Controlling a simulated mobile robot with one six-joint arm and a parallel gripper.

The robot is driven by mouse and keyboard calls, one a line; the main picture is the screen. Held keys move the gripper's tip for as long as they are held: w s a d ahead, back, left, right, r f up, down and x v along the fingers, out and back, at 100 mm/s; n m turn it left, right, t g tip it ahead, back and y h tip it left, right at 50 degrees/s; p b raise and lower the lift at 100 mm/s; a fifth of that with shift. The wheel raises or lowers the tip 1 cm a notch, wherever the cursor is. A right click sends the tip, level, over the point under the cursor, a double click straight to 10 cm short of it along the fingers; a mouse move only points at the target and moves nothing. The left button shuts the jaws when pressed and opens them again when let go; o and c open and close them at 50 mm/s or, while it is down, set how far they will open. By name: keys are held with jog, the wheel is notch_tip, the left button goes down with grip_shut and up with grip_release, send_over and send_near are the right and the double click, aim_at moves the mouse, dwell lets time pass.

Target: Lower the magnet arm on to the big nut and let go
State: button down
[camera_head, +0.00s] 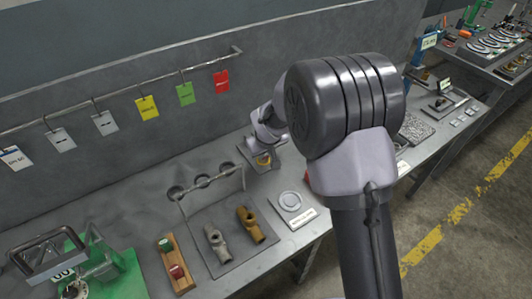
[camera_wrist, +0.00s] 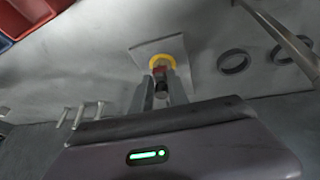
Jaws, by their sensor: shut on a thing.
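My gripper (camera_wrist: 160,85) reaches down in the wrist view, its two fingers close together around a small dark and red piece (camera_wrist: 160,72). This piece may be part of the magnet arm, but I cannot tell its full shape. A yellow ring (camera_wrist: 168,56) shows just beyond the fingertips, over a grey square plate (camera_wrist: 145,48). In the head view the yellow ring (camera_head: 264,160) is small, beside the gripper and partly covered by it. I cannot make out the big nut for certain. Whether the held piece touches anything is also unclear.
Two brown and grey pipe fittings (camera_head: 250,225) lie on a tray in front. A plate with a round disc (camera_head: 290,201) lies to their right. A wooden block (camera_head: 176,265) holds red and green pieces. A rail (camera_head: 130,86) with hanging tags runs along the back wall.

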jog(key=shift+s+d+f, duration=0.2)
jog(key=shift+s+f, duration=0.2)
jog(key=shift+f, duration=0.25)
jog(key=c, duration=1.3)
grip_release()
jog(key=shift+d, duration=0.1)
jog(key=shift+r, duration=0.15)
jog(key=w+a+p+v, duration=0.1)
jog(key=p+v, duration=0.5)
jog(key=v, duration=1.2)
jog(key=shift+d+r, duration=0.25)
jog(key=shift+d, duration=0.1)
